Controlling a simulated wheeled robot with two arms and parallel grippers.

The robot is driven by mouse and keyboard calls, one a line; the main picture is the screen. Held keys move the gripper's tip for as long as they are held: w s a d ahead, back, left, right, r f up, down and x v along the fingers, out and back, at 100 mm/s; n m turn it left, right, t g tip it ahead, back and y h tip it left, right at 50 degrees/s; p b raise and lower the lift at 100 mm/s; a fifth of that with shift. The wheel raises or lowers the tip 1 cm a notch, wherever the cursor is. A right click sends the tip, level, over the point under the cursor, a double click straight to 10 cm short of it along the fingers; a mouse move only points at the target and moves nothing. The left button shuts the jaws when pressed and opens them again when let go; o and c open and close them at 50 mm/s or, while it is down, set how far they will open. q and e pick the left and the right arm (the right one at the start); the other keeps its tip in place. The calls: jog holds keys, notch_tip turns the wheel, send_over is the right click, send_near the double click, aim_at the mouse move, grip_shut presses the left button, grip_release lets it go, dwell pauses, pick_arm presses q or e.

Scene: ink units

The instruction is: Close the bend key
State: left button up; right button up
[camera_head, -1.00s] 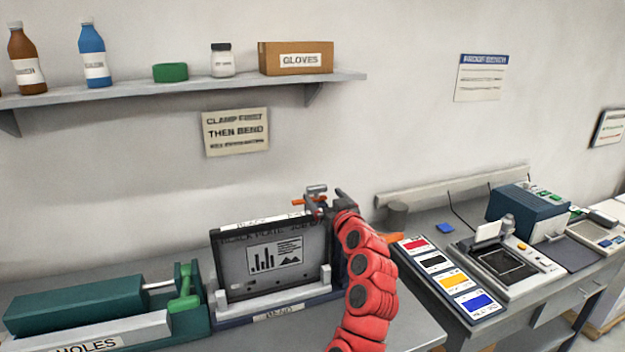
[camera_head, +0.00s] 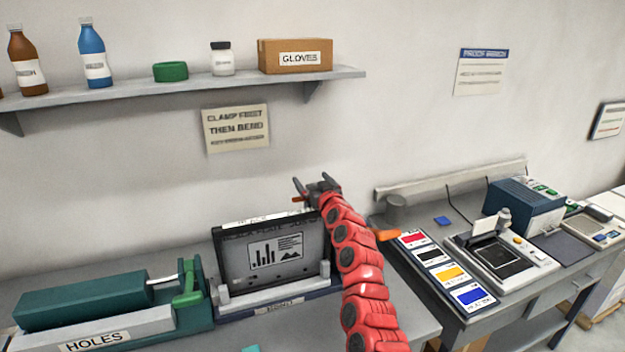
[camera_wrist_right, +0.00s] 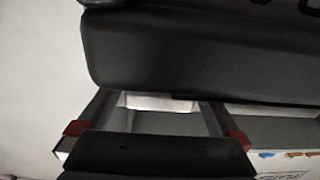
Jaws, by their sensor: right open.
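The bend unit (camera_head: 292,299), labelled BEND, stands on the bench and holds an upright dark plate (camera_head: 232,257) with a chart print. An orange handle (camera_head: 386,234) sticks out to the right from behind my right arm. A small orange piece (camera_head: 298,199) shows just left of my right wrist. I cannot tell which of these is the bend key; my arm hides the unit's right side. My right gripper (camera_head: 312,184) is open, pointing up above the plate's top right corner, with nothing seen between its fingers. My left gripper is not in view.
A green HOLES unit (camera_head: 85,300) stands left of the bend unit. A colour card (camera_head: 447,270) and a proofing device (camera_head: 500,258) lie on the right bench. A shelf (camera_head: 200,84) with bottles and a GLOVES box (camera_head: 295,57) hangs above. The wall behind my gripper is clear.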

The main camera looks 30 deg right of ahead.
grip_shut()
dwell(0.6)
